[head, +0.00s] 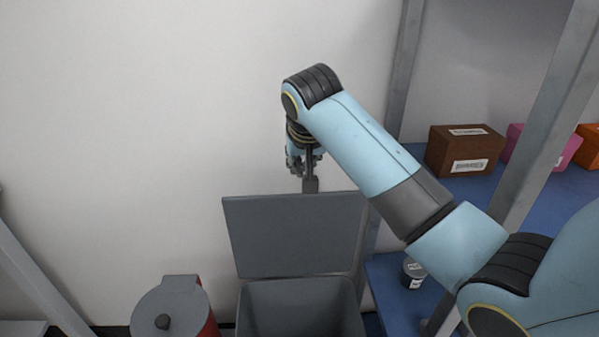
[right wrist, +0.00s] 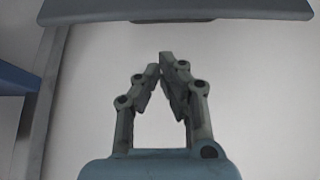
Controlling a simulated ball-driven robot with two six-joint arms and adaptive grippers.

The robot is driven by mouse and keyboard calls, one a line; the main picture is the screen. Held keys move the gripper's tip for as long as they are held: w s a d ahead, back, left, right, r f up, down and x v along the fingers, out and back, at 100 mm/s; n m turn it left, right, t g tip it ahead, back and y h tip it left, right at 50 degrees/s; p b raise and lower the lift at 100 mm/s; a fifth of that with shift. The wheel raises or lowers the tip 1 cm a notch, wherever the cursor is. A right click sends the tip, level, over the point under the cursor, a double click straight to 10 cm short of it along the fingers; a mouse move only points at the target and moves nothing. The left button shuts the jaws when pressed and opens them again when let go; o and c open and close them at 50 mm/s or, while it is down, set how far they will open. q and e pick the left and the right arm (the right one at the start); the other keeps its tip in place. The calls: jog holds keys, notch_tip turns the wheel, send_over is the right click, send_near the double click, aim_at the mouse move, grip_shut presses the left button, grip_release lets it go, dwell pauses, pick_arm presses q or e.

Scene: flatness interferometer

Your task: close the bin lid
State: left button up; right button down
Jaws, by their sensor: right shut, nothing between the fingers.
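The grey bin (head: 300,309) stands on the floor at the bottom middle of the head view, with its mouth open. Its grey lid (head: 294,237) stands raised, hinged at the back rim, close to the wall. My right gripper (head: 310,186) points down at the lid's top edge, near the middle; whether it touches cannot be told. In the right wrist view my right gripper (right wrist: 162,62) is shut and empty. The lid (right wrist: 180,8) also shows there as a grey band along the top, beyond the fingertips. My left gripper is not in view.
A red container with a grey lid (head: 170,310) stands left of the bin. A shelf (head: 395,290) with grey posts is on the right, holding a small can (head: 413,273), a brown box (head: 463,150) and other boxes. The pale wall is behind.

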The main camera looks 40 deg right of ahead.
jog(key=b+x, duration=0.1)
jog(key=x, duration=0.8)
jog(key=shift+s, duration=0.1)
